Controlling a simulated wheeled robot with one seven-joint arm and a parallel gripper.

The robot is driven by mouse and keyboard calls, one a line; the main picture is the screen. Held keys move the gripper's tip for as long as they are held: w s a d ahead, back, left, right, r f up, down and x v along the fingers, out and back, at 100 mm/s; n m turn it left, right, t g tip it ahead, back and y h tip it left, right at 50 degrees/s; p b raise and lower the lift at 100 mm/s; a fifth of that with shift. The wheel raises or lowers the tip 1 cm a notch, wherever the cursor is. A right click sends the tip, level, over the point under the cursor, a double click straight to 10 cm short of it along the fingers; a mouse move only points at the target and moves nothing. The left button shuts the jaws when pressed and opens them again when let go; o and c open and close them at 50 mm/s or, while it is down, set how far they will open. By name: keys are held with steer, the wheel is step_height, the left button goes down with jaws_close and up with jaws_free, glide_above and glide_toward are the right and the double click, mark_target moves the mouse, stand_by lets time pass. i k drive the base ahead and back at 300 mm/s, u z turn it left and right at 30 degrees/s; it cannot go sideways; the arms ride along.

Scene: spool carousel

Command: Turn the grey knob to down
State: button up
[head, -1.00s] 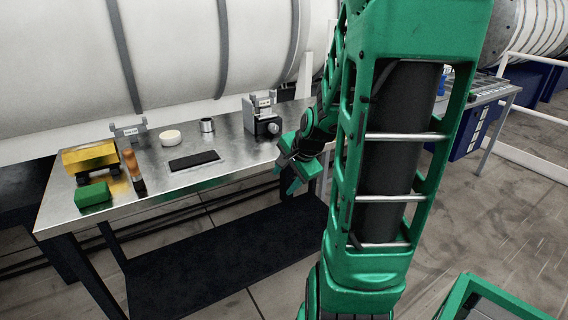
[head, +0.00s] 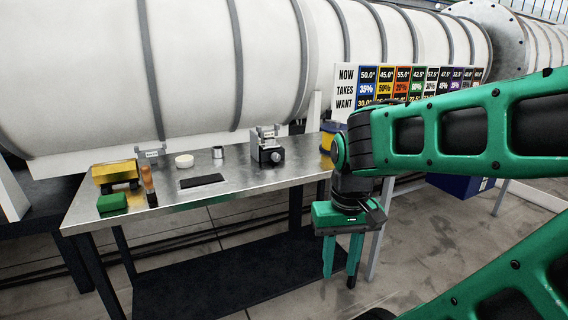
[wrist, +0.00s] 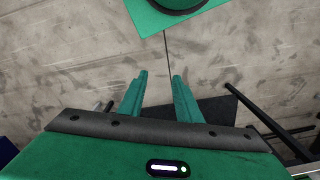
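The grey knob (head: 276,156) is on the front of a small dark box (head: 264,150) near the right end of the metal table. It is too small here to tell which way it points. My gripper (head: 340,278) hangs in front of the table's right end, to the right of and nearer than the box, fingers pointing down. Its fingers are apart with nothing between them. In the wrist view my gripper (wrist: 160,76) is also open and empty above the floor; the knob does not show there.
The metal table (head: 240,178) also holds a green block (head: 112,202), a yellow block (head: 115,172), an orange-handled tool (head: 148,181), a white disc (head: 184,161), a metal cup (head: 217,152) and a black pad (head: 202,180). A number board (head: 345,88) stands behind. Floor before the table is clear.

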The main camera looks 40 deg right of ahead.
mark_target(276, 157)
steer(key=u, duration=0.5)
steer(key=i, duration=1.3)
steer(key=z, duration=0.65)
steer(key=i, duration=0.65)
steer(key=z, duration=0.45)
